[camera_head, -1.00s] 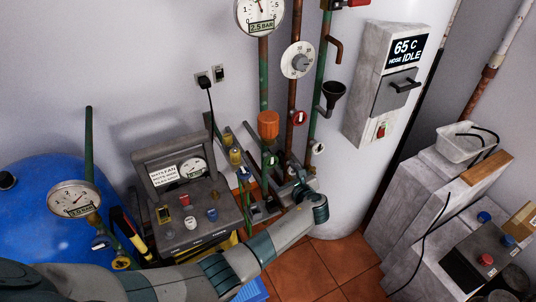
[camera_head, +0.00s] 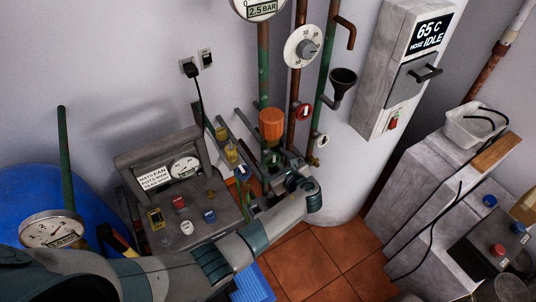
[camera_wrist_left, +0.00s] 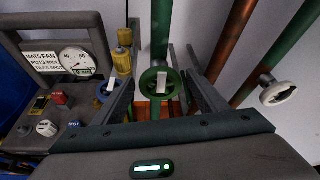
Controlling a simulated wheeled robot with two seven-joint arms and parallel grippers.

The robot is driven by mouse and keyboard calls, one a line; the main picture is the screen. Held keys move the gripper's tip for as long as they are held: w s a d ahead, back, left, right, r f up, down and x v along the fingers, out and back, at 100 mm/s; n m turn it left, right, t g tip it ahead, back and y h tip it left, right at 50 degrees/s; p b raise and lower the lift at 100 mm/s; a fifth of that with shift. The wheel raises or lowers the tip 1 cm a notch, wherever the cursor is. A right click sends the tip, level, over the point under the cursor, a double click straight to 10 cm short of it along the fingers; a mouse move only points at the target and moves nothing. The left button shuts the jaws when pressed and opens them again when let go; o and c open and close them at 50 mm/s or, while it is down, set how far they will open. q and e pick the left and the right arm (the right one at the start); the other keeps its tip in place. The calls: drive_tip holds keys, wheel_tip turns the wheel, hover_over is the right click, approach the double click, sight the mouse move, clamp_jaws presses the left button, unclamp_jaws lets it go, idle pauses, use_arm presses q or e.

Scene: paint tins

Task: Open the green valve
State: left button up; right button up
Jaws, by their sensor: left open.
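The green valve (camera_wrist_left: 160,83) is a round green handwheel with a pale tag across it, at the centre of the left wrist view, on a green pipe. In the head view it shows small (camera_head: 271,158) below an orange cap. My left gripper (camera_wrist_left: 160,65) is open, with one dark finger on each side of the green wheel in the wrist view. I cannot tell whether a finger touches it. In the head view my left gripper (camera_head: 240,128) points up and away from the bent wrist, by the pipes. My right gripper is not in view.
A blue handwheel (camera_wrist_left: 108,90) and a yellow valve (camera_wrist_left: 122,62) are close on the left. A white handwheel (camera_wrist_left: 279,94) is to the right. A control box (camera_head: 190,215) with knobs stands left of the pipes. A grey panel (camera_head: 402,75) hangs at the right.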

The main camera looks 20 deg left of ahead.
use_arm(q)
drive_tip(key=shift+a, duration=0.1)
idle(0.3)
drive_tip(key=c, duration=1)
drive_tip(key=shift+c, duration=0.2)
